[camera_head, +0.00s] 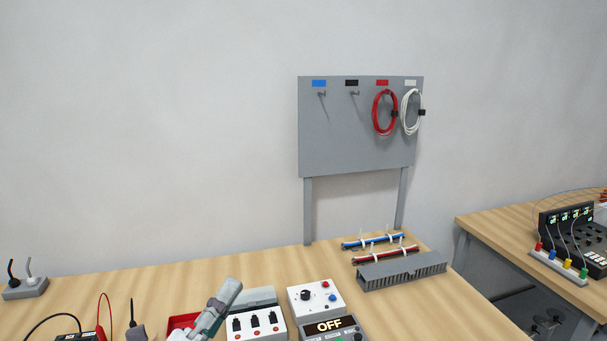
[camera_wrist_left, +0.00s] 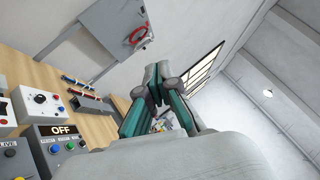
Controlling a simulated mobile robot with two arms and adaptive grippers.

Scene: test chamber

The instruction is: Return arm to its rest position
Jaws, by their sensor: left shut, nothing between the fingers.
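My left arm comes in at the bottom of the head view, with its gripper (camera_head: 229,291) raised above the table in front of a grey-white box. The left wrist view shows the gripper's fingers (camera_wrist_left: 157,84) together and empty, with no object between them. The fingers point up and away from the table, toward the wall and ceiling. My right gripper does not show in either view.
The wooden table (camera_head: 262,262) carries a box with a knob (camera_head: 316,298), a box reading OFF (camera_head: 331,326), a red tray (camera_head: 182,321) and a grey slotted duct (camera_head: 402,270). A grey board (camera_head: 345,140) with red and white cable coils stands behind. A second table (camera_head: 490,226) is right.

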